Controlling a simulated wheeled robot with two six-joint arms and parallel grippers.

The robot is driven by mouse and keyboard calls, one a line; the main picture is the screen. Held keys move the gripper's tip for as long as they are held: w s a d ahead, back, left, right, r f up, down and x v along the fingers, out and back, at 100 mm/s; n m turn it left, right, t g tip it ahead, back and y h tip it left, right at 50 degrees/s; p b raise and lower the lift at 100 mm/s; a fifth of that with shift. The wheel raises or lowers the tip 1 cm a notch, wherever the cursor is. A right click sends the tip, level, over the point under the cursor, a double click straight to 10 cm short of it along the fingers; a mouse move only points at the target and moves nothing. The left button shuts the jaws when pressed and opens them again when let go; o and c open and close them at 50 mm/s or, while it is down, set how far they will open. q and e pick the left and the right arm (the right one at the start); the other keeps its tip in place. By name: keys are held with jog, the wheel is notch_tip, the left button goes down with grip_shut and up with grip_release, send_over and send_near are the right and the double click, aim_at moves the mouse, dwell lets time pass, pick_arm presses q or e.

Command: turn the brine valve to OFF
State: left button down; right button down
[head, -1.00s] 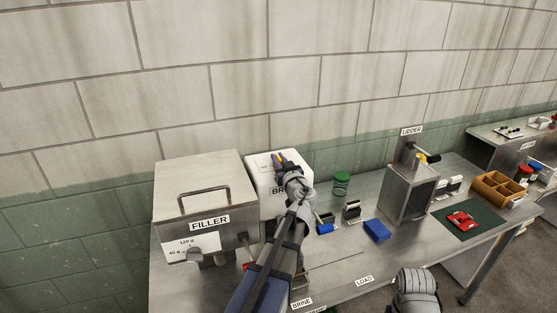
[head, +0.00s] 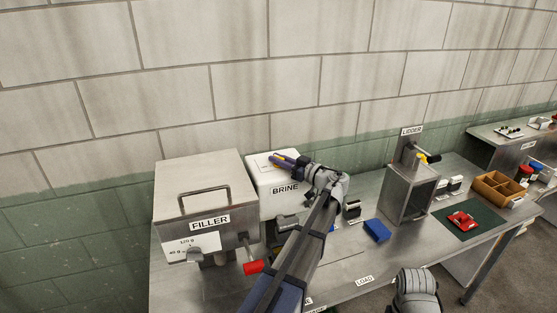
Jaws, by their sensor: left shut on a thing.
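The white brine tank (head: 262,200), marked BRINE on its front, stands on the steel bench just right of the filler. My left gripper (head: 281,159) is over the top of the tank, with its fingers pointing left. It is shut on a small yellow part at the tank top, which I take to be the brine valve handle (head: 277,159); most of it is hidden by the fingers. Markings on the tank's top are too small to read. My right arm shows at the bottom right, but its gripper is out of view.
The steel filler (head: 196,185) with a red-ended lever (head: 253,267) stands left of the tank. Right of my left arm are a blue block (head: 377,230), the lidder (head: 408,190), a dark green mat (head: 480,234) with a red object, and a wooden divided tray (head: 499,189).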

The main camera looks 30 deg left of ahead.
dwell(0.4)
pick_arm(q)
jog(key=c, duration=0.9)
grip_release()
jog(key=shift+o, duration=0.2)
jog(key=shift+d, duration=0.1)
jog(key=shift+s+d, duration=0.2)
jog(key=shift+d, duration=1.05)
jog(key=shift+s+d, duration=0.15)
jog(key=shift+d, duration=1.1)
jog(key=shift+s+d, duration=0.2)
jog(key=shift+d, duration=1.05)
